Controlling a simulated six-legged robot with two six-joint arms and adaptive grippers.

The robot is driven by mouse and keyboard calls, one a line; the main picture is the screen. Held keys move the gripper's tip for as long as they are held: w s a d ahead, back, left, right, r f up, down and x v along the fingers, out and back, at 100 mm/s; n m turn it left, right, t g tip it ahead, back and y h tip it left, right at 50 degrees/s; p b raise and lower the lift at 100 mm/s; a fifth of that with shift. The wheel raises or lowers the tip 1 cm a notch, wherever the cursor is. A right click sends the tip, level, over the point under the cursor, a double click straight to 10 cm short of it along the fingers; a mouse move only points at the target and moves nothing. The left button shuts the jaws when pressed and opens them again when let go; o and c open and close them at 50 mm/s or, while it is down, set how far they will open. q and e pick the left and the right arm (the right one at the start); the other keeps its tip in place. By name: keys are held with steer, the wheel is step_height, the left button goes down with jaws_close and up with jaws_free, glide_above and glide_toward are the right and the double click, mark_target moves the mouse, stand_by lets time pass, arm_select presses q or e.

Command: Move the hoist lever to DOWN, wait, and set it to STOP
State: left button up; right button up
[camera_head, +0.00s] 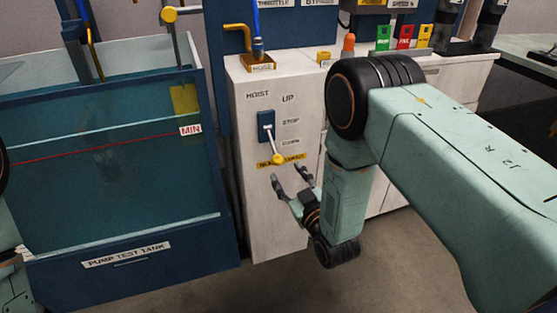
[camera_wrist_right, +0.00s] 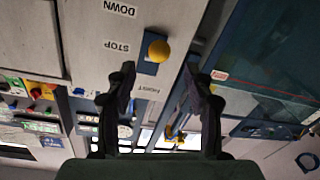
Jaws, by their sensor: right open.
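The hoist lever (camera_head: 274,145) stands out from a blue plate (camera_head: 265,122) on the pale cabinet front and ends in a yellow knob (camera_head: 278,159). In the head view the knob appears just below the DOWN label, but in the upside-down right wrist view the knob (camera_wrist_right: 159,50) is close beside the STOP label (camera_wrist_right: 116,47). The exact lever setting is hard to tell. My right gripper (camera_head: 289,174) is open and empty, just below and in front of the knob. In the wrist view the knob lies between the fingers' lines, apart from both. My left gripper is out of view.
Green, red and yellow blocks (camera_head: 404,37) stand on the counter at the back right. An orange cap (camera_head: 348,43) is behind my right arm. Bare floor lies in front.

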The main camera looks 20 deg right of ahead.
mark_target(280, 164)
steer(key=w+b, duration=0.1)
steer(key=w, duration=0.3)
steer(key=w+b, duration=0.1)
steer(key=w, duration=0.1)
steer(key=shift+w+a+f+b, duration=0.1)
steer(key=shift+w+a+b, duration=0.2)
steer(key=shift+w, duration=0.5)
jaws_close()
